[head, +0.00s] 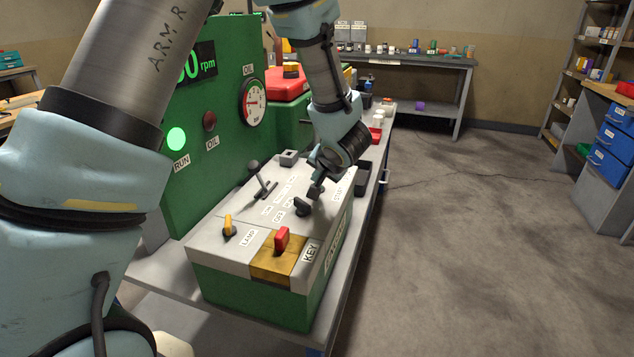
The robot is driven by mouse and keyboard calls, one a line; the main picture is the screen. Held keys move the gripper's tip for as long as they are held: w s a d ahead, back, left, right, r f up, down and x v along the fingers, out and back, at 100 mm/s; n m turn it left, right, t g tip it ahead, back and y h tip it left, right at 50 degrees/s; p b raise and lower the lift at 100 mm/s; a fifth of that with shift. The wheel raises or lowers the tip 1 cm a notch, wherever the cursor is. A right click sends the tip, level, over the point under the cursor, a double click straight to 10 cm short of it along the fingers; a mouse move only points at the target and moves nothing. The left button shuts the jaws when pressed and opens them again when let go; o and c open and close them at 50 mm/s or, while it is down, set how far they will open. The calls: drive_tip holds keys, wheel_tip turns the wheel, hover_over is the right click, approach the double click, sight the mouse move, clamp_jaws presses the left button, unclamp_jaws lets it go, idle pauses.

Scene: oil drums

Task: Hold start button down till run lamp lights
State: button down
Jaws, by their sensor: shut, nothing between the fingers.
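The run lamp (176,139) glows bright green on the green panel, above its RUN label. My gripper (316,191) is shut and points down at the far right part of the control box top (212,240), beside the START label (338,191). The start button itself is hidden at the fingertips, so I cannot tell whether it is pressed or touched. A black knob (301,206) stands just to the near left of my fingertips.
The box also carries a lever (262,180), a yellow lamp switch (228,226) and a red key switch (282,239). The OIL lamp (210,121) is dark red. A gauge (253,102) and green rpm display (196,66) are on the panel. Open floor lies right.

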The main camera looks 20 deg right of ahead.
drive_tip(key=shift+r+p, duration=0.85)
drive_tip(key=shift+p, duration=0.25)
wheel_tip(320, 180, up, 5)
drive_tip(key=p, duration=0.6)
